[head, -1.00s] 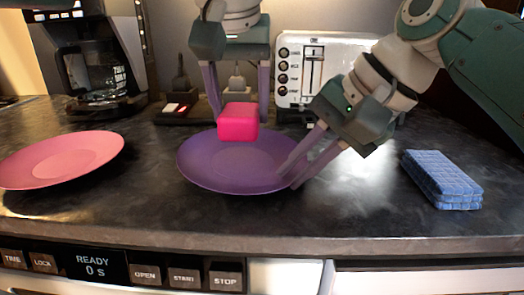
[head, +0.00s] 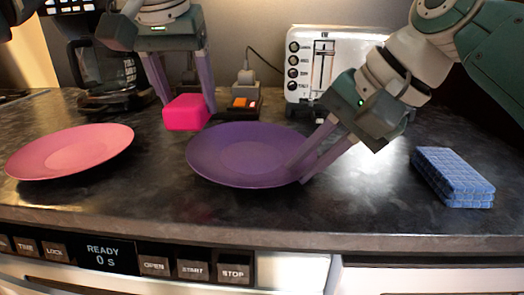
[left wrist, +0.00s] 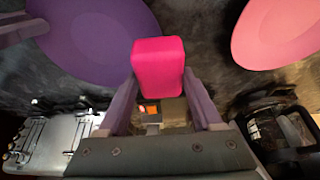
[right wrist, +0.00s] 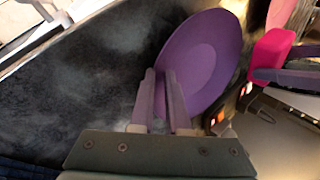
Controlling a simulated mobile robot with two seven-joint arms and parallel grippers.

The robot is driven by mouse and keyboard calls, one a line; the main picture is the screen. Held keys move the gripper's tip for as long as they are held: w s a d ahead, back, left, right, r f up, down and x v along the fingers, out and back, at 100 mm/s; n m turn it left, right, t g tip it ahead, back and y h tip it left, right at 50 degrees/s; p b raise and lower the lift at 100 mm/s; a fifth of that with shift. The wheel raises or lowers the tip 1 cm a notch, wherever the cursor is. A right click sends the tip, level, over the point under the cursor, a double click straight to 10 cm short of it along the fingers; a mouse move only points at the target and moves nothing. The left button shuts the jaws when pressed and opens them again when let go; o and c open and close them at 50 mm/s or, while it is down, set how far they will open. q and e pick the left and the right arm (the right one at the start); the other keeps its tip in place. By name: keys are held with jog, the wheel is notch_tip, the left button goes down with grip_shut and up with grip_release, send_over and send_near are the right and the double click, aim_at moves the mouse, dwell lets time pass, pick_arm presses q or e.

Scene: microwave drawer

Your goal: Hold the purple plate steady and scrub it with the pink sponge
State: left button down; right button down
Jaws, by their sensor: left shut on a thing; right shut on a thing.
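The purple plate (head: 235,150) lies on the dark counter in the middle of the head view. It also shows in the left wrist view (left wrist: 85,35) and the right wrist view (right wrist: 225,50). My right gripper (head: 300,168) is shut on the plate's right rim. My left gripper (head: 187,106) is shut on the pink sponge (head: 186,114), a bright block between its fingers. The sponge is behind and left of the plate, off its surface in the head view. I cannot tell whether it touches the counter. The sponge also shows in the left wrist view (left wrist: 158,65).
A pink plate (head: 70,152) lies at the left and a blue sponge (head: 453,178) at the right. A white toaster (head: 325,65), a socket with a plug (head: 243,90) and a coffee maker (head: 100,75) stand behind. The microwave drawer panel (head: 130,262) runs below the counter edge.

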jog(key=shift+s+f, duration=0.1)
jog(key=shift+f, duration=0.05)
jog(key=c, duration=0.8)
grip_release()
jog(key=v, duration=1.2)
jog(key=shift+a, duration=0.1)
pick_arm(q)
jog(key=shift+s+d, duration=0.1)
